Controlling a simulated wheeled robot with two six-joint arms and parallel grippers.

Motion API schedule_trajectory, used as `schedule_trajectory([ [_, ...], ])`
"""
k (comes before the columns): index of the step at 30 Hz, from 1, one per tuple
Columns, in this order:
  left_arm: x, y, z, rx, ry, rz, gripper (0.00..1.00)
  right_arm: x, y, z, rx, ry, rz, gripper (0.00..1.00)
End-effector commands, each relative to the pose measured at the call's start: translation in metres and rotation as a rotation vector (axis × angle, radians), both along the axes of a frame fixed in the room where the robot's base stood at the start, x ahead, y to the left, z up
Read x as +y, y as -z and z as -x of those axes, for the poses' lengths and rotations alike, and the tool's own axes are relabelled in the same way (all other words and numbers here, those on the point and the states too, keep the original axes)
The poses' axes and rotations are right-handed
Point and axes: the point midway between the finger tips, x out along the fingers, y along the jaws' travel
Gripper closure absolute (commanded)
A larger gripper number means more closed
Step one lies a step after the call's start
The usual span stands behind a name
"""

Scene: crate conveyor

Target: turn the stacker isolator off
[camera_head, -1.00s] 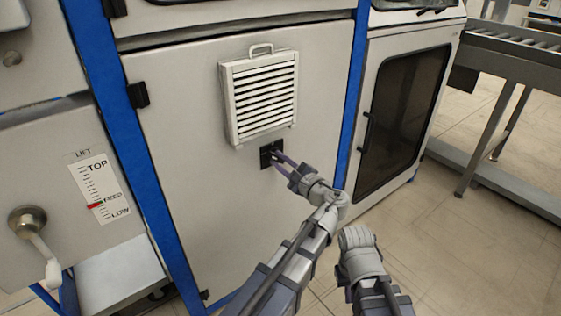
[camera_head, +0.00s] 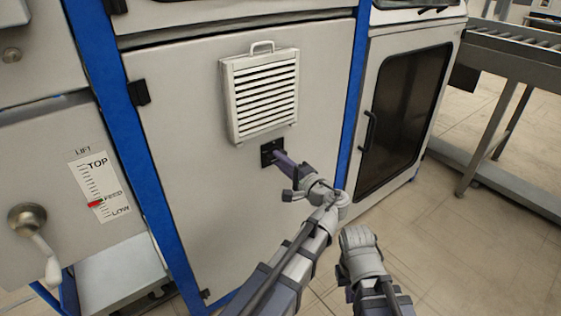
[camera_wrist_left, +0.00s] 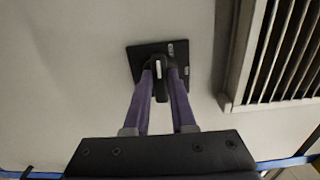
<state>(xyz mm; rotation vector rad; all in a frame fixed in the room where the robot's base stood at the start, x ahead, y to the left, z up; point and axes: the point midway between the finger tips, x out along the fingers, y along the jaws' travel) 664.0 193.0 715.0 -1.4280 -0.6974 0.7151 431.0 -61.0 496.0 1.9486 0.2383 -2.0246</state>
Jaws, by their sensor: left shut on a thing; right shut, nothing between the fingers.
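The stacker isolator is a small black plate (camera_head: 267,150) on the grey cabinet panel, just below the louvred vent. In the left wrist view its plate (camera_wrist_left: 140,64) carries two small pale labels. Its black handle (camera_wrist_left: 158,75), with a white mark, points along the picture's vertical there, roughly level on the panel. My left gripper (camera_head: 278,157) is at the isolator, and its two purple fingers (camera_wrist_left: 160,84) are closed on either side of the handle. The fingers partly hide the plate in the head view. My right arm shows at lower right, but its fingers cannot be seen.
The vent (camera_head: 262,95) sticks out just above the isolator. A lift lever (camera_head: 38,240) and scale (camera_head: 98,185) are at the left. A dark-windowed door (camera_head: 402,120) is to the right, with a conveyor (camera_head: 520,60) beyond. Floor at lower right is clear.

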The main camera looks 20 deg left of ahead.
Motion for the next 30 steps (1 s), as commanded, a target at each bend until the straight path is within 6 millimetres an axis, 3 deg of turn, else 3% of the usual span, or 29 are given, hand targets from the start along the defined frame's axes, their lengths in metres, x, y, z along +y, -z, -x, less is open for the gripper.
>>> schedule_trajectory([
  [17,0.0005,0.0007,0.0006,-0.020,-0.002,0.018,1.00,0.0000,0.0003,0.0000,0.000,0.000,0.000,1.00],
  [18,0.0005,0.0007,0.0006,-0.020,-0.002,0.018,0.73,0.0000,0.0003,0.0000,0.000,0.000,0.000,1.00],
  [25,0.0003,0.0005,0.0004,-0.021,-0.001,0.017,0.47,0.0000,0.0003,0.0000,0.000,0.000,0.000,1.00],
  [30,0.0002,0.0004,0.0002,-0.020,-0.001,0.017,0.46,0.0000,0.0002,0.0000,0.000,0.000,0.000,1.00],
])
